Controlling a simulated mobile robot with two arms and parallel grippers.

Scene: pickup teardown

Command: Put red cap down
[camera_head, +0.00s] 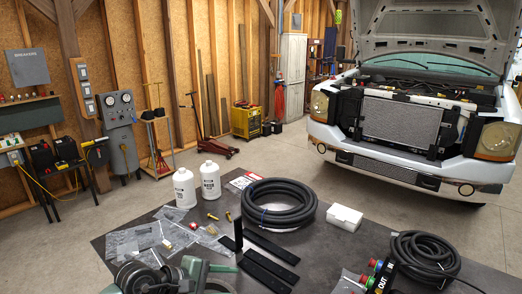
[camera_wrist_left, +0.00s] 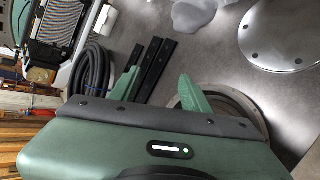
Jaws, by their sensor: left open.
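No red cap shows between the fingers of my left gripper (camera_wrist_left: 161,76). In the left wrist view its two green fingers are apart with nothing between them, above the dark table. In the head view my left gripper (camera_head: 222,267) is low at the bottom edge, near the black bars. A small red-ended piece (camera_head: 193,226) lies on the table beside the plastic bags. I cannot tell which one is the task's cap. My right gripper is not in view.
The dark table (camera_head: 330,245) holds two white bottles (camera_head: 185,188), a coiled black hose (camera_head: 278,203), a white box (camera_head: 344,219), black bars (camera_head: 270,246), clear bags (camera_head: 135,240) and another hose (camera_head: 425,255). A pickup with its hood up (camera_head: 410,120) stands behind.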

